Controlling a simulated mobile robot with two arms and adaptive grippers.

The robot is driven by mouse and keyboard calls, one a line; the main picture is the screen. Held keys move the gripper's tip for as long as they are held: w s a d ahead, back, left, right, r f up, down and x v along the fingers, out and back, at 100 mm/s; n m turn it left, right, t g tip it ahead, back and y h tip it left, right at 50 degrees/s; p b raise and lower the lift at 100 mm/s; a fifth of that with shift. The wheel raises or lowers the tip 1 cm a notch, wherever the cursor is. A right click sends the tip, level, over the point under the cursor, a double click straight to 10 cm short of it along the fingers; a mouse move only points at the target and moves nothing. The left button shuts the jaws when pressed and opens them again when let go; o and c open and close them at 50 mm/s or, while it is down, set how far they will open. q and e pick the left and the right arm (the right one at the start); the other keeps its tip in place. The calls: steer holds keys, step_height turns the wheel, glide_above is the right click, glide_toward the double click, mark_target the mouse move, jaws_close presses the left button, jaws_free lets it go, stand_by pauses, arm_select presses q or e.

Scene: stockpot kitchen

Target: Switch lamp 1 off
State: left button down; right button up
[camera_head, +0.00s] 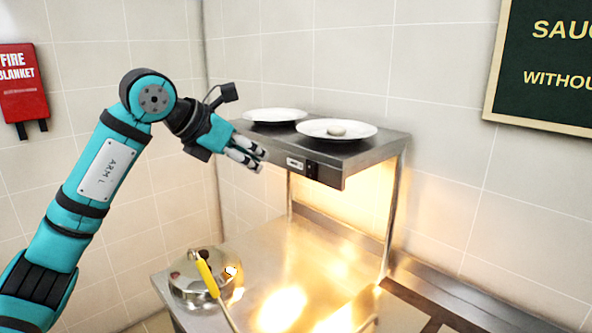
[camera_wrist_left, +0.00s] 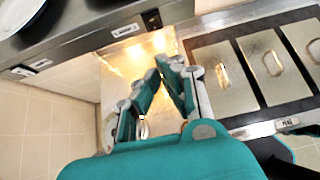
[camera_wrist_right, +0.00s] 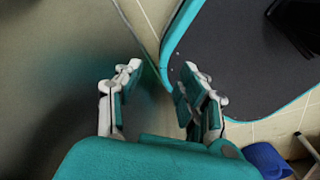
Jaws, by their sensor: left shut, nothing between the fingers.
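A steel heat-lamp shelf (camera_head: 357,157) stands over the counter, with bright warm light beneath it. Its front edge bears a small label (camera_head: 295,163) and a black switch (camera_head: 312,170). In the left wrist view one label (camera_wrist_left: 126,30) sits beside a switch (camera_wrist_left: 152,19), and a second label and switch (camera_wrist_left: 22,71) sit further left. I cannot read which is lamp 1. My left gripper (camera_head: 257,160) is shut and empty, just in front of the shelf edge, left of the visible switch. My right gripper (camera_wrist_right: 160,78) is open and empty, away from the shelf.
Two white plates, an empty-looking one (camera_head: 274,115) and one with a pale round item (camera_head: 318,126), stand on the shelf. Covered pans (camera_wrist_left: 220,75) lie at the right.

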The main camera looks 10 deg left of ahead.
arm_select(q)
steer(key=shift+a, duration=0.25)
steer(key=p, duration=0.5)
glide_toward(311, 171)
step_height(311, 171, down, 5)
steer(key=w+d, duration=0.1)
steer(key=w, duration=0.2)
steer(key=shift+w+d+p, duration=0.35)
steer(key=shift+w+p, duration=0.05)
steer(key=shift+w, duration=0.05)
